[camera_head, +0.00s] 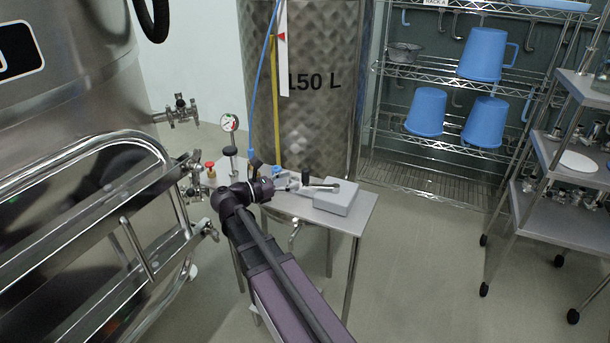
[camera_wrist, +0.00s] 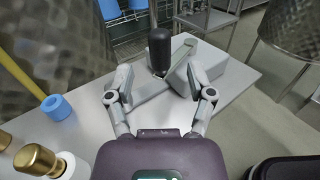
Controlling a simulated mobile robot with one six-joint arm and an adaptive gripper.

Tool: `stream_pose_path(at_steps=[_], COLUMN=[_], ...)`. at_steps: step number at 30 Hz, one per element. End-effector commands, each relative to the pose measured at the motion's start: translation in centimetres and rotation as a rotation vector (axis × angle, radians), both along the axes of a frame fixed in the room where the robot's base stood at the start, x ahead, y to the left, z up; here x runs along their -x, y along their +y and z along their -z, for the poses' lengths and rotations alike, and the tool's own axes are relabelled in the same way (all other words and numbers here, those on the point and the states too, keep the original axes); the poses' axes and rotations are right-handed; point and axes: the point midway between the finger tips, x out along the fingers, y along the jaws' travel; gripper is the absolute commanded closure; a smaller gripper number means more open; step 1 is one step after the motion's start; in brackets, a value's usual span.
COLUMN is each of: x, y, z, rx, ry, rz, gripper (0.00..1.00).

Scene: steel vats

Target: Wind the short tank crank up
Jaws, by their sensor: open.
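The crank's upright black handle (camera_wrist: 159,50) stands just beyond my fingertips in the wrist view, roughly centred between them. In the head view my gripper (camera_head: 287,184) is low over the table, partly hidden by my wrist.
A tank marked 150 L (camera_head: 320,120) stands behind the steel table (camera_head: 362,208). A pressure gauge (camera_head: 229,123) and valves are at left, beside a large vat with rails (camera_head: 70,210). A blue ring (camera_wrist: 56,107) and brass knob (camera_wrist: 38,159) lie left of my gripper.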

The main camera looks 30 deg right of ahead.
Motion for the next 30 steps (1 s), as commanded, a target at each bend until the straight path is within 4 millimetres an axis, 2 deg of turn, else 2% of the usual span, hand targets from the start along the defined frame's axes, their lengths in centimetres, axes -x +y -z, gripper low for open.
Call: stream_pose_path(at_steps=[9,13,18,27,28,30], x=[-0.1,-0.2,-0.2,-0.2,-0.2,-0.2], y=[-3.5,-4.5,-5.2,-5.3,-5.3,-5.3], z=[0.0,0.0,0.0,0.0,0.0,0.0], rx=[-0.001,-0.001,-0.001,-0.001,-0.001,-0.001], ry=[0.000,0.000,0.000,0.000,0.000,0.000], rz=[0.000,-0.002,-0.002,-0.003,-0.003,-0.003], gripper=[0.31,0.31,0.31,0.31,0.34,0.54])
